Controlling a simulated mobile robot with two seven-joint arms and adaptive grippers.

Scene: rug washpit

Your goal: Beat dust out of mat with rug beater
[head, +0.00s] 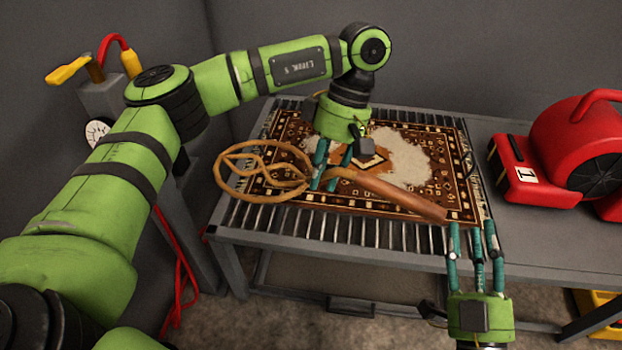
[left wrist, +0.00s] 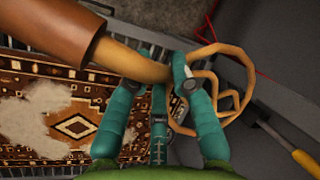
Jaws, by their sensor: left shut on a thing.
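The rug beater (head: 400,195) has a looped tan cane head at the left and a brown handle reaching right. My left gripper (head: 328,184) is shut on its cane neck, just beside the handle, over the mat. The left wrist view shows the fingers around the cane (left wrist: 140,66), with the handle (left wrist: 68,30) at upper left. The patterned brown mat (head: 460,178) lies flat on a slatted rack, with pale dust patches (head: 405,160) on it. My right gripper (head: 474,228) is open and empty, at the rack's front edge near the handle's end.
The slatted rack (head: 300,222) is part of a grey table (head: 560,250). A red blower (head: 575,150) stands on the table at the right. At the left is a post with a yellow-handled fitting (head: 68,70) and a red hose (head: 180,275). A yellow container (head: 600,305) is low at right.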

